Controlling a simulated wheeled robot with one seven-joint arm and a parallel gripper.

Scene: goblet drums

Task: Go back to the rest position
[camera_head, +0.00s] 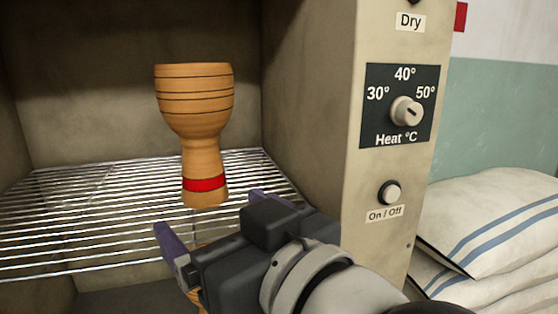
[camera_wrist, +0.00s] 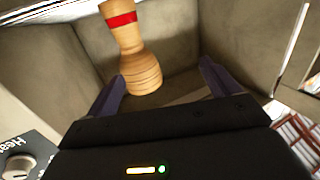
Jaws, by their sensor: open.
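A wooden goblet drum (camera_head: 194,100) with dark rings and a red band stands upright on the wire rack (camera_head: 90,210) inside the cabinet. My gripper (camera_head: 212,222) is in front of the drum's foot in the head view, its two purple fingers spread, with nothing held between them. In the wrist view the drum (camera_wrist: 140,72) appears upside down, its bowl beside the left finger of my gripper (camera_wrist: 163,88). I cannot tell whether that finger touches it. A small wooden-coloured piece (camera_head: 194,298) shows under my gripper, mostly hidden.
The cabinet's right front post (camera_head: 345,120) is close beside my arm. It carries a heat knob (camera_head: 407,111) and an on/off button (camera_head: 390,193). White sacks with blue stripes (camera_head: 500,220) are stacked at the right. The rack's left part is clear.

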